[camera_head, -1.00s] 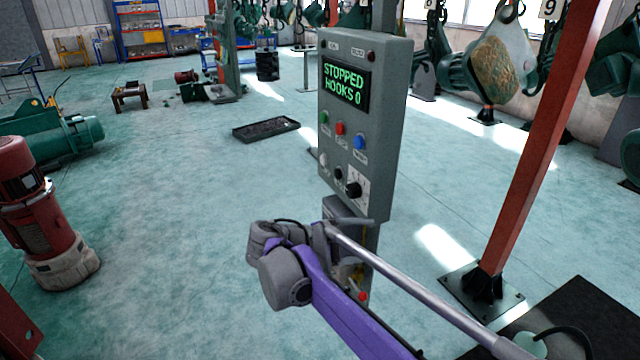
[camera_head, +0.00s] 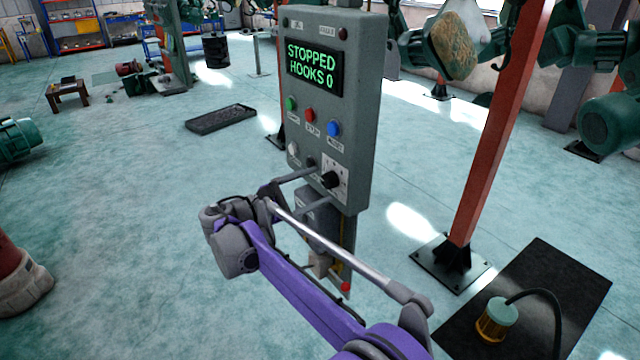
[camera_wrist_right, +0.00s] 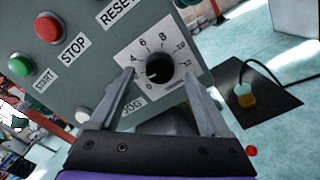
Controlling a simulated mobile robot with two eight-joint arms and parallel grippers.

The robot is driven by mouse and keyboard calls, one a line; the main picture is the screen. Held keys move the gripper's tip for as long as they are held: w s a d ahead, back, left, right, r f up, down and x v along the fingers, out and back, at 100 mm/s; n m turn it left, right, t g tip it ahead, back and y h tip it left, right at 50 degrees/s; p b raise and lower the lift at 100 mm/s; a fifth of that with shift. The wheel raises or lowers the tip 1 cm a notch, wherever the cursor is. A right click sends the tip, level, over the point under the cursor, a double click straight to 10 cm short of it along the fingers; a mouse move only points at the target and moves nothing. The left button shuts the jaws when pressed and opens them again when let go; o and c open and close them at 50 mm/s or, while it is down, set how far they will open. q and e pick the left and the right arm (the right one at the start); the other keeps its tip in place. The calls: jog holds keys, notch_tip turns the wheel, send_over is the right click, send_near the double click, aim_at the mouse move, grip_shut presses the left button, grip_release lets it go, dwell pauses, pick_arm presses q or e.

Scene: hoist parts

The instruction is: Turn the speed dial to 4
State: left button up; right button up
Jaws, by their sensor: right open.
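The grey control box (camera_head: 360,75) stands upright on its post, its screen (camera_head: 314,70) reading STOPPED, HOOKS 0. The black speed dial (camera_head: 330,180) sits on a white scale plate low on its right. In the right wrist view, the dial (camera_wrist_right: 161,68) has a pale mark toward the lower left, seemingly near 0; the 4 is further up its left side. My right gripper (camera_head: 322,187) is open, its fingers reaching toward the dial. In the wrist view the fingertips (camera_wrist_right: 158,76) lie on either side of the dial; contact cannot be told. My left gripper is not in view.
Green, red and blue buttons (camera_head: 309,115) are above the dial, with a white JOG button (camera_head: 293,148) to its left. A red post (camera_head: 500,130) stands right of the box.

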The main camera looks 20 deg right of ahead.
jog(key=shift+x, duration=1)
jog(key=shift+c, duration=0.2)
grip_shut()
jog(key=shift+m, duration=0.4)
jog(key=m+p, duration=0.1)
jog(key=m, duration=0.1)
jog(key=shift+r+m+p, duration=0.1)
jog(key=shift+m+p, duration=0.25)
jog(key=shift+m, duration=0.05)
jog(key=m+p, duration=0.1)
jog(key=m, duration=0.3)
